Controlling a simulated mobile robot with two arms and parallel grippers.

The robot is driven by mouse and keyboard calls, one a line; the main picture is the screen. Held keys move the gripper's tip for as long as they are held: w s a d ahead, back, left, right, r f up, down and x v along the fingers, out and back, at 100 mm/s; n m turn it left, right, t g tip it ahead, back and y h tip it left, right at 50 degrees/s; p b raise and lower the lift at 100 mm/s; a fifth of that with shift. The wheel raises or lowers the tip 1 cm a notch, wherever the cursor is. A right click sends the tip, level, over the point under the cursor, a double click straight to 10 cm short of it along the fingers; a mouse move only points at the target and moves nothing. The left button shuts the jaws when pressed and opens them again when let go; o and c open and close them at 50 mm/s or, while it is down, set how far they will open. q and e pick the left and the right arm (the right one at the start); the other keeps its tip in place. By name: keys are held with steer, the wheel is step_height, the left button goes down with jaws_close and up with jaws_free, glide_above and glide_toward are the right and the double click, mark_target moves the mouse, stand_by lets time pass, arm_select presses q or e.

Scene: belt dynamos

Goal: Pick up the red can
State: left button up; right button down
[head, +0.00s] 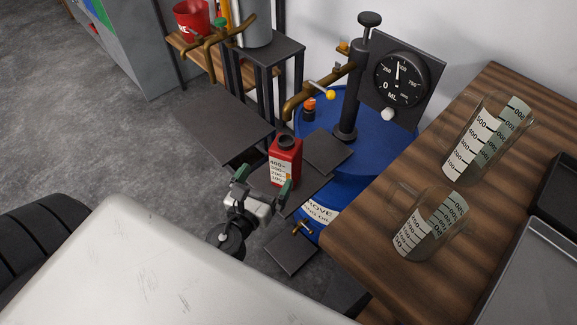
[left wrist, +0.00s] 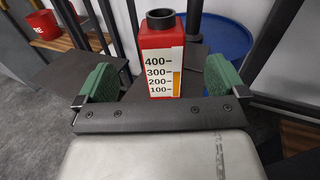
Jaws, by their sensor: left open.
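The red can (head: 285,160) is a small red bottle with a black neck and a white measuring scale. It stands upright on a dark grey plate (head: 308,188) beside the blue drum. My left gripper (head: 262,190) is open just in front of the can, with its green-padded fingers spread. In the left wrist view the can (left wrist: 161,60) stands between and just beyond the two fingers (left wrist: 160,92), a little right of centre, and nothing is gripped. My right gripper is not in view.
A blue drum (head: 375,145) with a pump post and dial gauge (head: 403,80) stands behind. A brass spout (head: 305,100) reaches out above and behind the can. A wooden table (head: 365,255) with two clear beakers (head: 428,225) is at right. A red bucket (head: 192,20) sits at back left.

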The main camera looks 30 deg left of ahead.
mark_target(286, 145)
arm_select(q)
steer(key=w, duration=0.1)
steer(key=w+p, duration=0.1)
steer(key=w, duration=0.2)
steer(key=shift+w+a+r+p, duration=0.15)
steer(key=shift+w+r+p, duration=0.1)
steer(key=shift+w+p, duration=0.1)
steer(key=shift+w+a+p, duration=0.1)
steer(key=shift+w+p, duration=0.5)
steer(key=shift+w, duration=2.45)
steer(key=shift+c, duration=0.5)
steer(key=c, duration=1.4)
steer(key=shift+c, duration=1.1)
